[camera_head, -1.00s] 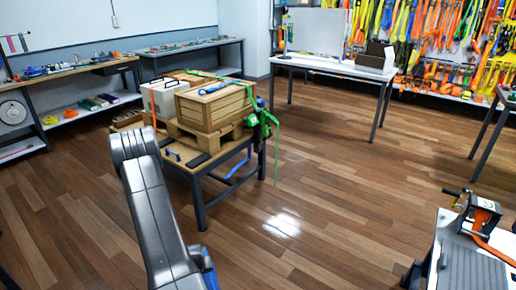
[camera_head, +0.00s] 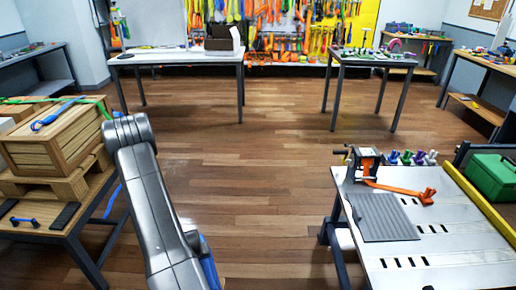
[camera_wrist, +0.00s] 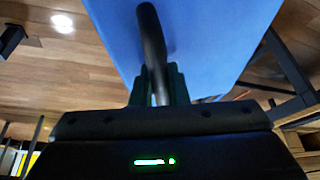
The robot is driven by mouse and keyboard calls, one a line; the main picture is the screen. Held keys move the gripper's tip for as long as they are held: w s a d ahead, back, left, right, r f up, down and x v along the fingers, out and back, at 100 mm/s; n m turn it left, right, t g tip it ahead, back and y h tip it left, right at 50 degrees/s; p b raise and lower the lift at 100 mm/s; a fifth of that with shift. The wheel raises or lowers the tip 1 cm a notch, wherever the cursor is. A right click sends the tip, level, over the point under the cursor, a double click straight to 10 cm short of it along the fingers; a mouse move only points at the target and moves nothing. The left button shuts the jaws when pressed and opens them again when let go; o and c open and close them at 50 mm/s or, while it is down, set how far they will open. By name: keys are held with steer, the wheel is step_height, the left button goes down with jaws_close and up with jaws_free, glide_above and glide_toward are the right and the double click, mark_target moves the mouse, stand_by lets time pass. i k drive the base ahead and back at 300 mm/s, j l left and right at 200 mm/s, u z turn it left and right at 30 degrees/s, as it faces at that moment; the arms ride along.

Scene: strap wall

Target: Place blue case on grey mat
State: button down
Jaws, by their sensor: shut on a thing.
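The blue case (camera_wrist: 215,40) fills much of the upper wrist view, with a dark handle (camera_wrist: 152,45) on its near face. My gripper (camera_wrist: 160,85) is shut on this handle, and the case hangs clear of the floor. In the head view my arm hides nearly all of it; only a blue strip (camera_head: 207,262) shows beside the arm. The grey mat (camera_head: 383,217) lies flat and bare on the left part of the light worktable at the right, apart from the case.
An orange-and-black ratchet device (camera_head: 368,165) stands behind the mat, its orange strap lying beyond the mat's far edge. A green box (camera_head: 492,177) is at the right. A wooden crate (camera_head: 55,135) stands on a table at left. Open floor lies between.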

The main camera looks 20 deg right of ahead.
mark_target(385, 214)
steer(key=i+z, duration=0.2)
steer(key=z, duration=0.2)
steer(key=i+z, duration=0.2)
steer(key=z, duration=0.15)
steer(key=i+z, duration=0.2)
steer(key=z, duration=0.2)
steer(key=i+j+z, duration=0.15)
steer(key=i+z, duration=0.25)
steer(key=i+j+z, duration=0.2)
steer(key=i+z, duration=0.25)
steer(key=k, duration=0.1)
